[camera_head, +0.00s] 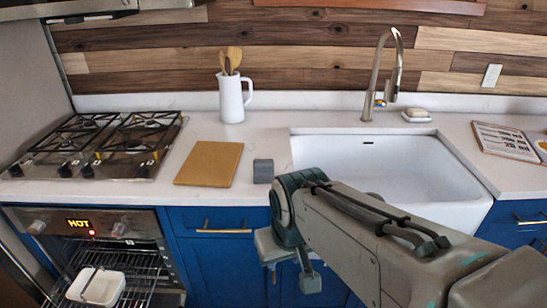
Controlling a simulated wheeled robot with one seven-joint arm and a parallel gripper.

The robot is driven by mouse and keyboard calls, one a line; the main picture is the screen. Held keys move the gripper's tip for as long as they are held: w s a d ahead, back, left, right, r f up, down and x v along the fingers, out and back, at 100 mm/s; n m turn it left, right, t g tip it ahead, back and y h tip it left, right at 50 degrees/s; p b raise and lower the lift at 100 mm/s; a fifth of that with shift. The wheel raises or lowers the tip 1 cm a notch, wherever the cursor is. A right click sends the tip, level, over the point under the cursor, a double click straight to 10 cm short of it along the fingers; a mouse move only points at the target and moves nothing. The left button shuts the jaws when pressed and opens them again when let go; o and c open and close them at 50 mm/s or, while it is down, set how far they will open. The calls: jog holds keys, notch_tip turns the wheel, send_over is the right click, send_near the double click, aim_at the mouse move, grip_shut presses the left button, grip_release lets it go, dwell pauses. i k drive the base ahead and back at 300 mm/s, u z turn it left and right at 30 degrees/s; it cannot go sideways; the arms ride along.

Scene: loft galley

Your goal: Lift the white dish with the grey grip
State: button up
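The white dish (98,287) is a rectangular, open-topped dish on a wire rack in the oven at the lower left. Its lower part is close to the bottom edge of the picture. A small grey block (263,171) stands on the counter, left of the sink; it may be the grey grip, but I cannot be sure. My gripper (290,264) is low in front of the blue cabinets, right of the oven and apart from the dish. It is partly hidden behind my arm, and its opening is unclear.
The oven's display (79,224) reads HOT, with a red light below. The oven rack (140,278) is exposed. A gas hob (100,145), wooden board (209,163), white jug with utensils (232,98) and white sink (385,165) line the counter (215,132).

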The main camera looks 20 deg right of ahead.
aim_at(263, 172)
jog(key=z, duration=2.7)
jog(key=k, duration=1.65)
jog(key=u, duration=1.5)
jog(key=i, duration=1.65)
